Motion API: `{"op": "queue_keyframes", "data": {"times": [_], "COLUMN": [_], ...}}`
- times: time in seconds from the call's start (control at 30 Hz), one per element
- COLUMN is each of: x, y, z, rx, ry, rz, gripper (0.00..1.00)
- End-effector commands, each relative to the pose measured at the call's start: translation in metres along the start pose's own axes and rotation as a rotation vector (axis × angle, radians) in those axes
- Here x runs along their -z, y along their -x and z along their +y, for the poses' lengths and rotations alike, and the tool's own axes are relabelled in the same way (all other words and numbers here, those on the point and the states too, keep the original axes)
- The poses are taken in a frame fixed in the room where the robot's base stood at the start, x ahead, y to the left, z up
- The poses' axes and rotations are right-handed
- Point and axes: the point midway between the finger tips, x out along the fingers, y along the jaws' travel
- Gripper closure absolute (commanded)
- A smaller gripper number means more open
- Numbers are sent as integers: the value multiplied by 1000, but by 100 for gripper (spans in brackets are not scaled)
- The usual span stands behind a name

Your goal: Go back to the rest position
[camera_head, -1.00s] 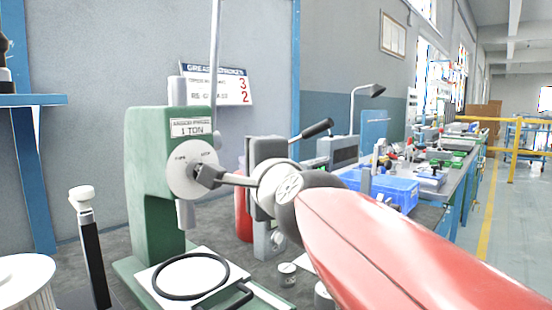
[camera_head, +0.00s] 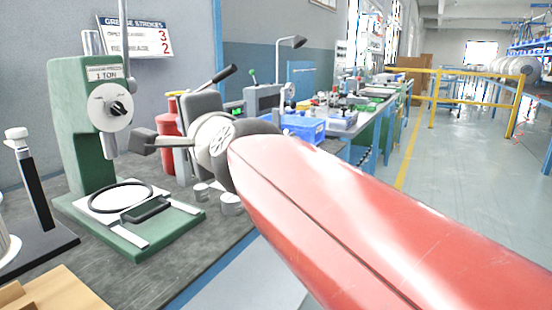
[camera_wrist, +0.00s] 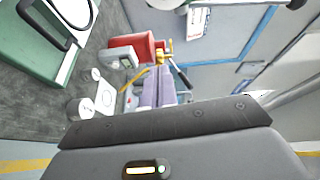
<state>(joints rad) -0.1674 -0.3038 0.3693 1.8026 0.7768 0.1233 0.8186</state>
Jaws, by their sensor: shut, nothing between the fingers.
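My gripper (camera_head: 143,141) is shut and empty at the end of my red arm. In the head view it stands in front of the bench, just right of the green arbor press (camera_head: 82,150). It appears apart from the press's round white dial (camera_head: 110,107) with its black knob. A black ring (camera_head: 121,184) lies on the white plate of the press base. In the wrist view, the gripper's dark body fills the bottom, and part of the green press base (camera_wrist: 22,50) shows at upper left.
Small metal cylinders (camera_head: 231,204) sit on the bench. A blue bin (camera_head: 300,127) is farther back. A black post with a white top (camera_head: 27,170) stands left. Open floor (camera_head: 450,160) lies right.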

Motion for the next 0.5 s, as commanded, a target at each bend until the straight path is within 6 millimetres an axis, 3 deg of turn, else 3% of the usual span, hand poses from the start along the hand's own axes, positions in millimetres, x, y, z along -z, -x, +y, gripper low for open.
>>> {"op": "queue_keyframes", "data": {"times": [0.27, 0.5], "x": [24, 55], "y": [23, 64], "z": [48, 114], "rx": [-139, -347], "ry": [212, 463], "rz": [13, 1], "gripper": [100, 100]}}
